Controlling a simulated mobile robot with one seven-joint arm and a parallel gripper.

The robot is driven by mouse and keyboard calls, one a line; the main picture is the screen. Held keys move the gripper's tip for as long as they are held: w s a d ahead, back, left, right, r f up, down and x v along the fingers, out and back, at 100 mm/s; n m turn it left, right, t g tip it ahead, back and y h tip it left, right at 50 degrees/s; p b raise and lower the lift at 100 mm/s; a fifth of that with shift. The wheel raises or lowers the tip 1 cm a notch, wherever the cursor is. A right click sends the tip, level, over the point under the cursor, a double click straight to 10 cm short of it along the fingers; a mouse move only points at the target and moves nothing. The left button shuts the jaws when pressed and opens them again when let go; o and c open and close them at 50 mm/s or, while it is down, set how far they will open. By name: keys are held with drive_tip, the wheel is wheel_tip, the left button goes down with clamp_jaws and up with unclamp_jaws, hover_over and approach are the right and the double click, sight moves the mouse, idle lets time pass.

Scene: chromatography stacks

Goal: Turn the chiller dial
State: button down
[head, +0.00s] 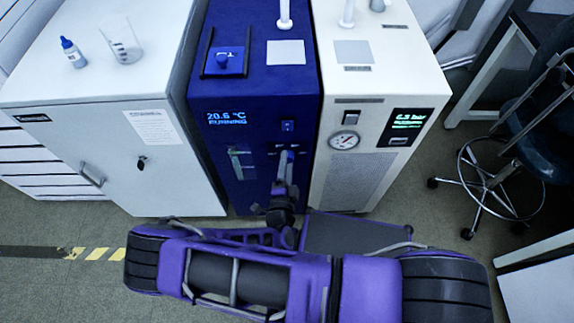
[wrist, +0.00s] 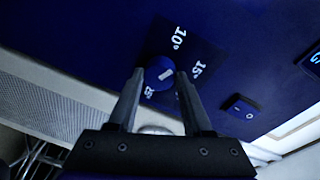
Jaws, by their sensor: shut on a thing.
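The blue chiller (head: 258,95) stands in the middle of the head view, and its display (head: 228,118) reads 20.6 °C and RUNNING. In the wrist view the round blue chiller dial (wrist: 157,80) sits on a dark plate (wrist: 183,50) marked 10° and 15°, with another label partly hidden by the left finger. A short white mark on the dial slants up to the right, roughly toward the 15° side. My gripper (wrist: 161,74) is shut on the dial, one finger on each side. In the head view my gripper (head: 286,160) covers the dial at the chiller's front.
A switch (wrist: 241,106) is right of the dial in the wrist view. A white cabinet (head: 90,150) stands left of the chiller, with a bottle (head: 73,54) and beaker (head: 121,42) on top. A white unit with a gauge (head: 344,142) stands right. A stool (head: 515,180) is far right.

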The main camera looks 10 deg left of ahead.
drive_tip(key=n, duration=0.4)
drive_tip(key=shift+n+t, duration=0.3)
drive_tip(key=shift+n, duration=0.1)
idle(0.5)
drive_tip(key=shift+c, duration=1.6)
unclamp_jaws()
